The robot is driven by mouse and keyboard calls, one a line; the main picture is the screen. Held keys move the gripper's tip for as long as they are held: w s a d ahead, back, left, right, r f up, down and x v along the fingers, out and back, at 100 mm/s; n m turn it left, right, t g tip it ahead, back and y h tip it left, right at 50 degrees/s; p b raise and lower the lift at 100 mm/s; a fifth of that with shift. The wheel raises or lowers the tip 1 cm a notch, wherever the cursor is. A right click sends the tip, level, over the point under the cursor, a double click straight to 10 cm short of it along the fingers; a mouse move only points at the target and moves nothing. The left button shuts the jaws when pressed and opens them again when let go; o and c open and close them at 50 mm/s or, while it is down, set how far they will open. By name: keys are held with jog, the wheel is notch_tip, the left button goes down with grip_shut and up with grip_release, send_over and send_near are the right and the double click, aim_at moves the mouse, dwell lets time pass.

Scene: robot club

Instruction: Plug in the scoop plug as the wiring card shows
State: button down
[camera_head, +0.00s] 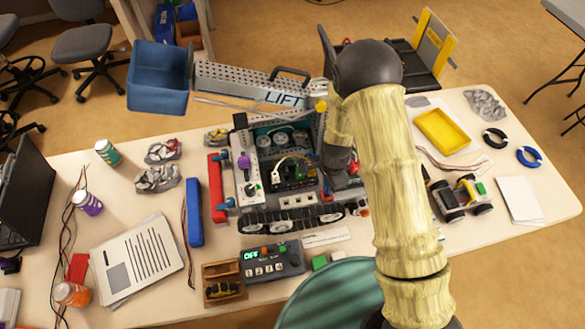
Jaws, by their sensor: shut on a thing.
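A tracked robot (250,195) stands mid-table with its cover off. Its raised arm (250,84), marked LIFT, carries a blue scoop (158,80) at upper left. Inside the body is a dark circuit board (290,178) with thin yellow and white wires. My gripper (345,190) points down at the right side of the body, partly behind my arm. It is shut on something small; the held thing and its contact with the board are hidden. I cannot make out the scoop plug. A printed sheet (150,250) lies at left; I cannot tell if it is the wiring card.
A control box (272,261) reading OFF and a wooden box (222,283) stand in front. A blue bar (195,212) and red bar (217,188) lie left of the robot. A small wheeled car (462,198) and yellow tray (442,132) are at right. Jars line the left side.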

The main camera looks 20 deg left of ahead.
jog(key=w+d+n, duration=0.1)
jog(key=d, duration=0.2)
jog(key=w+d+n, duration=0.1)
jog(key=d+n, duration=0.1)
jog(key=d, duration=0.2)
jog(key=w+d+f+n+b, duration=0.1)
jog(key=d, duration=0.3)
jog(key=shift+w+n, duration=0.4)
jog(key=d+n+b, duration=0.1)
jog(key=d+n, duration=0.3)
jog(key=d, duration=0.6)
jog(key=shift+w+n, duration=0.3)
jog(key=shift+w, duration=0.15)
jog(key=shift+f, duration=0.1)
